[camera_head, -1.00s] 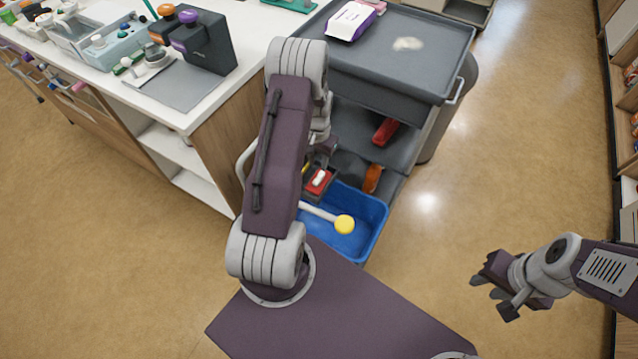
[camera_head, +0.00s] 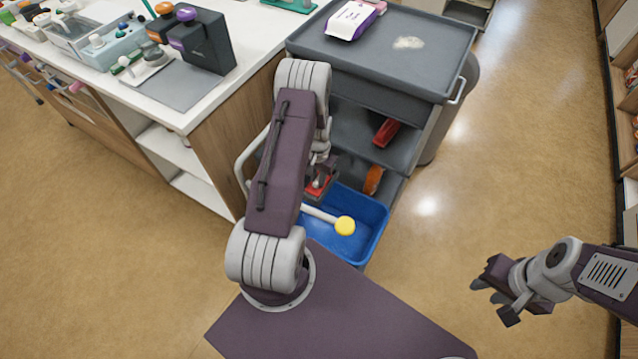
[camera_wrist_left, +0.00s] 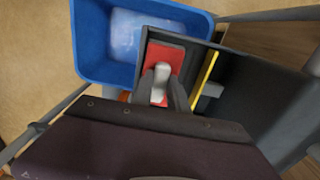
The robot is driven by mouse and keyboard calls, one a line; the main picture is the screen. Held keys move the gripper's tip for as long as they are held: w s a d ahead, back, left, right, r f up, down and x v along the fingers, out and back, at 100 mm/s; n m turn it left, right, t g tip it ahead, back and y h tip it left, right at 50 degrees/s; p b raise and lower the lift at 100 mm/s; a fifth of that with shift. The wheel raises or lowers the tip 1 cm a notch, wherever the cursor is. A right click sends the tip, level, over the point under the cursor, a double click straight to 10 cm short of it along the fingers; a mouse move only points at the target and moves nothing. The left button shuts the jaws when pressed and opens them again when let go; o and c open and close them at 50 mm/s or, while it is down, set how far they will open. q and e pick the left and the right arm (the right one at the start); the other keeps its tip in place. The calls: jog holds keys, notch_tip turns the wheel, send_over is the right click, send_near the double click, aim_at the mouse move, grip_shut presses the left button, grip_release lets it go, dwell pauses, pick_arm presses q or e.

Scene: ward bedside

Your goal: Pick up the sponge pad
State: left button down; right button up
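A red pad with a pale upright grip, which looks like the sponge pad, lies in a dark open-topped holder; it shows in the left wrist view (camera_wrist_left: 166,55) and, partly hidden by my left gripper, in the head view (camera_head: 318,187). My left gripper (camera_head: 319,180) is down at the pad. In the left wrist view its two dark fingers (camera_wrist_left: 162,84) stand on either side of the pale grip, apart from each other; I cannot tell whether they touch it. My right gripper (camera_head: 492,298) is open and empty, over the floor at the right.
A white counter (camera_head: 150,100) is at the left. Floor is clear at right.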

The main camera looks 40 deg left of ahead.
aim_at(318, 179)
pick_arm(q)
notch_tip(318, 179, up, 10)
jog(key=p, duration=0.2)
dwell(0.3)
